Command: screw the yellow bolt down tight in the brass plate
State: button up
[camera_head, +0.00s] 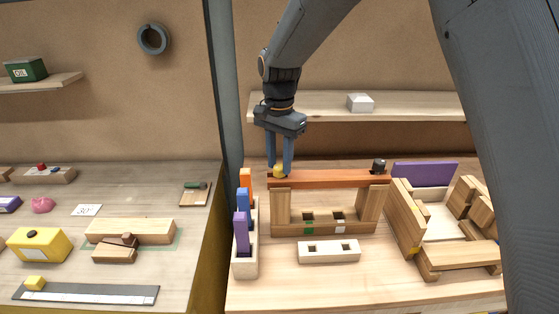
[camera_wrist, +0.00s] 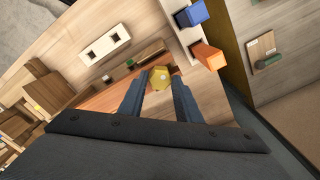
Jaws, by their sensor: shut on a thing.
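The yellow bolt (camera_head: 281,170) is at the left end of a red-brown beam (camera_head: 335,179). My gripper (camera_head: 280,163) points straight down over that end and is shut on the bolt. In the wrist view the bolt's yellow head (camera_wrist: 160,77) shows between my two finger tips (camera_wrist: 159,88). The bolt's shank is hidden, so I cannot tell how deep it sits. I cannot make out a separate brass plate; the fingers and the bolt head cover that spot.
The beam rests on two wooden posts, with a dark knob (camera_head: 378,166) at its right end. A rack (camera_head: 247,262) with orange, blue and purple pegs stands close on the left. A pale two-hole block (camera_head: 329,251) lies in front. Wooden parts (camera_head: 408,222) crowd the right.

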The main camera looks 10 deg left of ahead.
jog(key=m, duration=0.2)
jog(key=shift+m, duration=0.3)
jog(key=shift+c, duration=0.2)
jog(key=o, duration=1.1)
notch_tip(320, 180, up, 12)
jog(key=s+d+f+n+b, duration=0.1)
jog(key=d+f+n+b, duration=0.15)
jog(key=d+f, duration=0.5)
jog(key=s+d+f+n+b, duration=0.1)
jog(key=d+f+b, duration=0.3)
jog(key=d, duration=0.6)
jog(key=s+d+f+n+t+b, duration=0.1)
jog(key=s+d+f+n+b, duration=0.3)
jog(key=s+d+f, duration=1)
jog(key=shift+d+f+b, duration=0.3)
jog(key=shift+d+b, duration=0.1)
jog(key=shift+b, duration=0.1)
